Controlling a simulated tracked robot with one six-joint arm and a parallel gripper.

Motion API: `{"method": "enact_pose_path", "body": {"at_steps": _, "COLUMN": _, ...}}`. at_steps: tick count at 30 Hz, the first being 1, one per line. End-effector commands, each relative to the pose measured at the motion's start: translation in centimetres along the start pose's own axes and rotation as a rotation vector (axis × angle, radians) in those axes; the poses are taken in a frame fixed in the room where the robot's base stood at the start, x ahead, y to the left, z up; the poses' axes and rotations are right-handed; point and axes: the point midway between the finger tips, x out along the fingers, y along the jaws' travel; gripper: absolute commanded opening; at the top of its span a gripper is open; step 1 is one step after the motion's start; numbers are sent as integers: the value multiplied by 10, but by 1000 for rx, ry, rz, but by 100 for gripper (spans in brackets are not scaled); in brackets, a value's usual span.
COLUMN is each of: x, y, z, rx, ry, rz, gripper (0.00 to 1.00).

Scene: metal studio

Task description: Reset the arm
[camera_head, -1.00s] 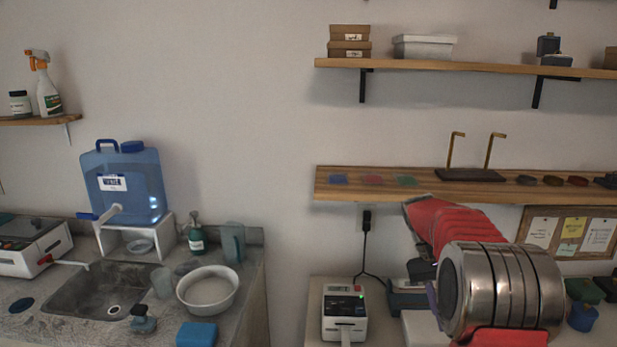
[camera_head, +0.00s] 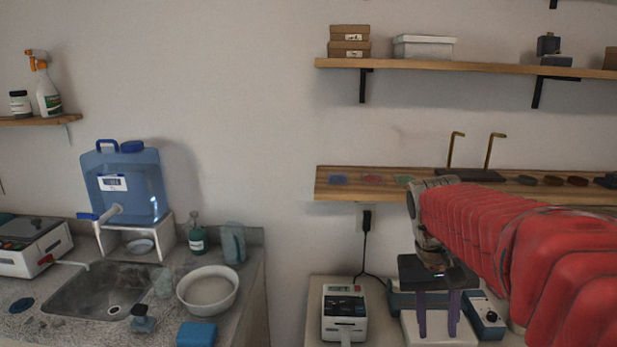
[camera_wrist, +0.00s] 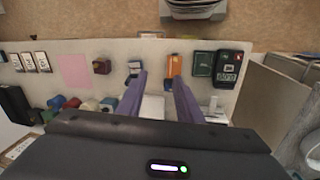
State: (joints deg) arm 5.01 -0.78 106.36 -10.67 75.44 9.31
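My arm with red covers (camera_head: 500,230) reaches in from the right in the head view. My gripper (camera_head: 438,334) hangs from its end with its two purple fingers pointing down. The fingers are apart and nothing shows held between them. In the wrist view my gripper (camera_wrist: 160,76) also shows with fingers apart, above a light worktop (camera_wrist: 120,52). A white item lies below, partly hidden by the fingers.
A white label printer (camera_head: 344,312) stands left of my gripper, and a blue-grey device (camera_head: 486,318) is to its right. A wooden shelf (camera_head: 360,194) runs behind. A sink (camera_head: 100,290) and blue water container (camera_head: 125,185) are at left. Small items dot the worktop.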

Motion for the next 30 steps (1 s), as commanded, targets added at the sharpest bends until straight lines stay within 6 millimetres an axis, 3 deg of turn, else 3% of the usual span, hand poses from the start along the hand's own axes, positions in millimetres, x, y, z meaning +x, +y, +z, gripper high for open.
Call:
{"method": "enact_pose_path", "body": {"at_steps": 14, "x": -15, "y": -23, "z": 71, "rx": -71, "ry": 206, "rz": -102, "gripper": 33}}
{"method": "enact_pose_path", "body": {"at_steps": 30, "x": -2, "y": -47, "z": 143, "rx": -138, "ry": 438, "rz": -201, "gripper": 33}}
